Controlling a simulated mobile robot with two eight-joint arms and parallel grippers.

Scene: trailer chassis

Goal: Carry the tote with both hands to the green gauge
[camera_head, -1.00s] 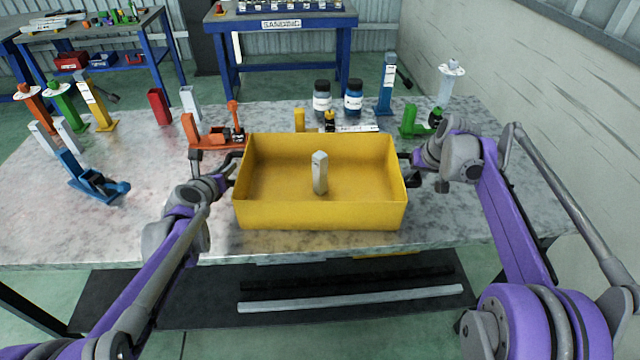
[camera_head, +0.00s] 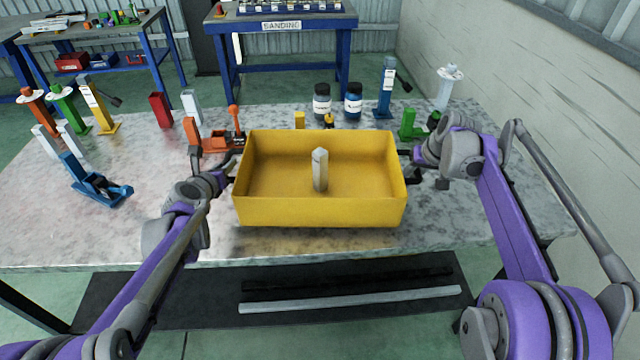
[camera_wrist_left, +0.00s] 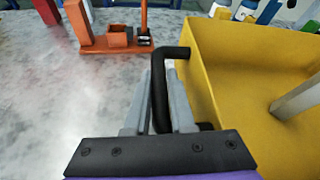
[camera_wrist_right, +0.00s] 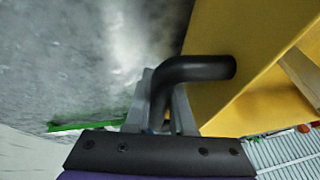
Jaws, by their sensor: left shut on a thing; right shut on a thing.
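The yellow tote (camera_head: 320,213) is in front of me in the head view, level and slightly above the table, with a shadow under it. A pale grey block (camera_head: 320,172) stands upright inside. My left gripper (camera_head: 229,171) is shut on the tote's left black handle (camera_wrist_left: 160,88), as the left wrist view shows. My right gripper (camera_head: 409,158) is shut on the right black handle (camera_wrist_right: 190,70). A green gauge-like piece (camera_head: 408,124) with a black part stands on the table behind the tote's right corner.
An orange device (camera_head: 205,137) stands close to the tote's back left corner. Two dark jars (camera_head: 321,102), a blue post (camera_head: 385,90) and a small yellow block (camera_head: 299,120) are behind it. A blue device (camera_head: 92,185) lies far left.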

